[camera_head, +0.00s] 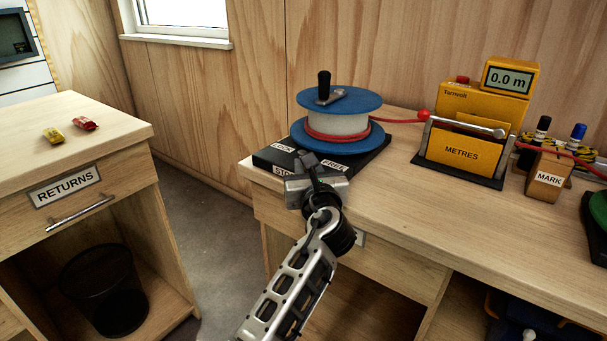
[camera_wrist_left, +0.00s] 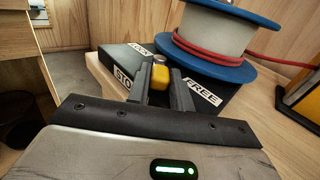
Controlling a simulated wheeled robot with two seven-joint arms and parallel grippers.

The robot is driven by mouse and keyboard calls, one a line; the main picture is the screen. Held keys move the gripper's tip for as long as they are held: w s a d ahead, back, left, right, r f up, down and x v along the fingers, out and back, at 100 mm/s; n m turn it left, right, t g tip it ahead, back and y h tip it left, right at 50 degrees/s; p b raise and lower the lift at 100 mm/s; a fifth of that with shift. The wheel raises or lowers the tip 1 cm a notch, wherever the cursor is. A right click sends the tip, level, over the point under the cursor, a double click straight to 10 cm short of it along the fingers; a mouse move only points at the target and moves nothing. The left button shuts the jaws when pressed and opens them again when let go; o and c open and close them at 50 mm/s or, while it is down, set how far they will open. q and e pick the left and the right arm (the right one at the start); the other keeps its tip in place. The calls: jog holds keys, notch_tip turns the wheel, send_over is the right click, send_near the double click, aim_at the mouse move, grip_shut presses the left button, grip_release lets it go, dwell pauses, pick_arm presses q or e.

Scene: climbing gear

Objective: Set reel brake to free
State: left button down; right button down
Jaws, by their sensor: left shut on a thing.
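The reel (camera_head: 337,122) has blue flanges, a pale drum with red cord and a black crank knob on top. It stands on a black base (camera_head: 372,153) with white labels LOCK (camera_head: 284,148), FREE (camera_head: 334,164) and one partly hidden, starting "STO" (camera_wrist_left: 124,77). My left gripper (camera_head: 312,162) is at the base's front edge. In the left wrist view its fingers are shut on a yellow brake knob (camera_wrist_left: 160,73), which sits between the "STO" label and the FREE label (camera_wrist_left: 202,90). The fingers hide the rest of the lever. My right gripper is not in view.
A yellow METRES counter (camera_head: 464,142) reading 0.0 m stands right of the reel, with the red cord running to it. A MARK holder (camera_head: 548,176) with pens is further right. The RETURNS counter (camera_head: 110,122) is at left, across a gap.

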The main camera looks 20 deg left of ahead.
pick_arm(q)
jog(key=c, duration=1.2)
grip_release()
jog(key=shift+c, duration=0.2)
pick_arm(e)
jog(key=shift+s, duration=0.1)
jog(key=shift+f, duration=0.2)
